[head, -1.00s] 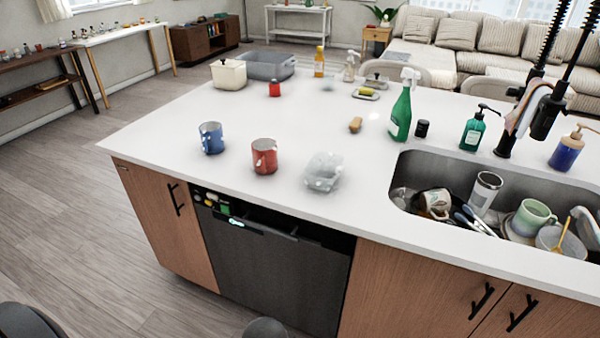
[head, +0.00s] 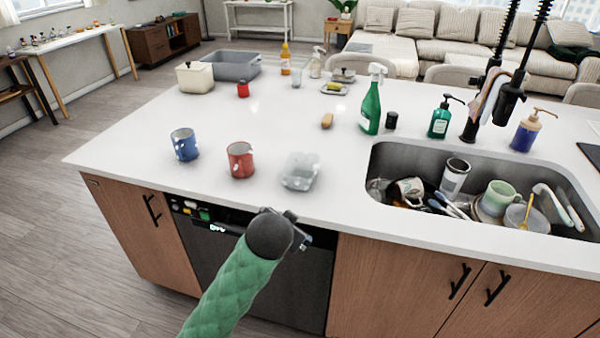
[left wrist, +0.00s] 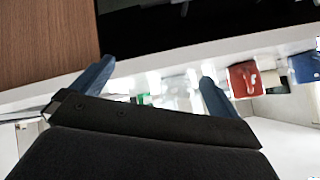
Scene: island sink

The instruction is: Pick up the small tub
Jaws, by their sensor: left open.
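The small tub (head: 301,171) is a clear, see-through container on the white counter near its front edge, right of the red mug. My left gripper (head: 298,232) is in front of the counter, below and nearer than the tub, by the dishwasher front; it does not touch the tub. In the left wrist view the two blue fingers of the left gripper (left wrist: 150,82) are spread apart with nothing clear held between them. Bright, blurred shapes lie beyond them, and I cannot tell the tub there. My right gripper is not in view.
A red mug (head: 240,160) and a blue mug (head: 185,145) stand left of the tub. The sink (head: 385,157) with several dishes is to the right. The counter's front edge lies between gripper and tub.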

